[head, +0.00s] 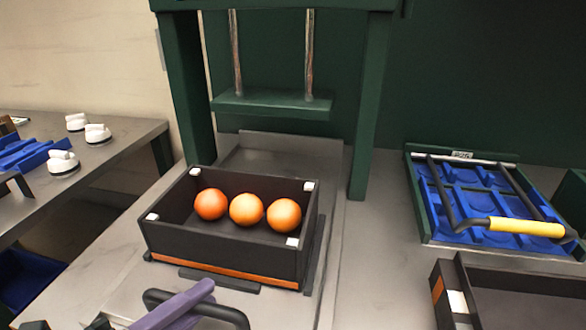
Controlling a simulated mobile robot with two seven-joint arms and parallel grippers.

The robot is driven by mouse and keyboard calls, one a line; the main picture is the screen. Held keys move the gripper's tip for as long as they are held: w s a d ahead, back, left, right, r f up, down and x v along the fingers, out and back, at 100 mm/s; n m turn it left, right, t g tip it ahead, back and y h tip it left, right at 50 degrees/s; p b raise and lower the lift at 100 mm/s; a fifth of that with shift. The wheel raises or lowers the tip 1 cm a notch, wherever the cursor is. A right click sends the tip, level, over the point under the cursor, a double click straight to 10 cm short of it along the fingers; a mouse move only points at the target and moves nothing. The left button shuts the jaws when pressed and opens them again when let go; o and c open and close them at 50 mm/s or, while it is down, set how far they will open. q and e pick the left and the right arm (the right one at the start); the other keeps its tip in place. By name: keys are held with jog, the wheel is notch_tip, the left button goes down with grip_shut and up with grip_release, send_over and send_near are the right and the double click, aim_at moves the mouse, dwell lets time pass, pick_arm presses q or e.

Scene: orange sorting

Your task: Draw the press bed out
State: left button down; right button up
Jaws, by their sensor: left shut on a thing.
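The press bed (125,275) is a grey plate running out from under the green press frame (188,90) toward me. A black box (222,256) with white corners and an orange stripe sits on it, holding 3 oranges (246,209) in a row. The press plate (272,104) hangs above and behind the box on two rods. A black bar handle (235,316) is at the bed's near end. My left gripper (182,308), with purple fingers, is shut on this handle; the lower part is cut off by the frame. My right gripper is not in view.
A green-sided blue tray (428,216) with a yellow-gripped handle (525,228) lies at the right. Another black box (447,297) is at the lower right. A side table (105,150) at the left holds white knobbed objects (62,162) and blue trays (28,154).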

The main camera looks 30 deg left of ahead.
pick_arm(q)
jog(key=s, duration=0.1)
jog(key=s+d, duration=0.1)
jog(key=s, duration=0.1)
jog(key=shift+s, duration=0.15)
jog(key=shift+r, duration=0.1)
jog(key=c, duration=1.2)
grip_release()
jog(key=shift+s, duration=0.1)
jog(key=shift+o, duration=0.7)
jog(key=shift+s, duration=0.15)
jog(key=shift+o, duration=1.3)
